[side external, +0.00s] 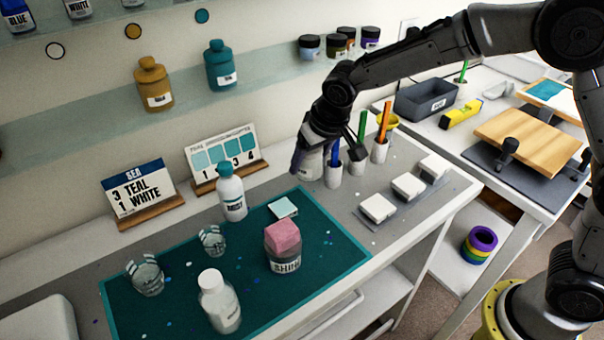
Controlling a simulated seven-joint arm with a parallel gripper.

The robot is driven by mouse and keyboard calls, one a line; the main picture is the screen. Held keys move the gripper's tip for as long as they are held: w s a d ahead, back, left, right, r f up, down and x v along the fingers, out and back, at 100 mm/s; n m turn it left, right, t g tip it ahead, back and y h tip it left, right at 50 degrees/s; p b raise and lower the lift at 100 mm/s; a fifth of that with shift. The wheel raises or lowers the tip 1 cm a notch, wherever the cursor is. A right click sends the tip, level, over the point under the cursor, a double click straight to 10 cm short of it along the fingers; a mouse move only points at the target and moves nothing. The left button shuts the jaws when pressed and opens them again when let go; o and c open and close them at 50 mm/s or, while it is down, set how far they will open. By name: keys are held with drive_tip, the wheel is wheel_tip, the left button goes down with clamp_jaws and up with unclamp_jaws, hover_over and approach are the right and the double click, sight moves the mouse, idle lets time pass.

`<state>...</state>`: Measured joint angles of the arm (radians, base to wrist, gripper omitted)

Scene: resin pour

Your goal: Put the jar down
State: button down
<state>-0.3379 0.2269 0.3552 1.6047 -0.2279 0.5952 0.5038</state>
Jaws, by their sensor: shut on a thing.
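My gripper (328,160) is at the back of the bench, pointing down, with its fingers around a pale grey-white jar (310,166). The gripper hides much of this jar, and I cannot tell whether its base touches the bench. Another jar, grey and labelled "SHINE" (285,262), stands on the teal mat (330,232) with a pink block (283,236) on top.
Cups with coloured sticks (380,150) stand close to the right of my gripper. White blocks (408,186) lie further right. Recipe cards (141,195) stand behind; the mat's right part is clear.

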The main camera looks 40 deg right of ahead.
sight(313, 152)
drive_tip(key=shift+w+a+f, duration=0.15)
drive_tip(key=shift+w+f, duration=0.35)
drive_tip(key=shift+f, duration=0.05)
drive_tip(key=shift+w+a+f, duration=0.15)
drive_tip(key=shift+w+f, duration=0.3)
drive_tip(key=shift+f, duration=1.65)
drive_tip(key=shift+f, duration=0.1)
drive_tip(key=shift+c, duration=1)
unclamp_jaws()
drive_tip(key=shift+f, duration=0.1)
drive_tip(key=v, duration=1.2)
drive_tip(key=shift+s, duration=0.1)
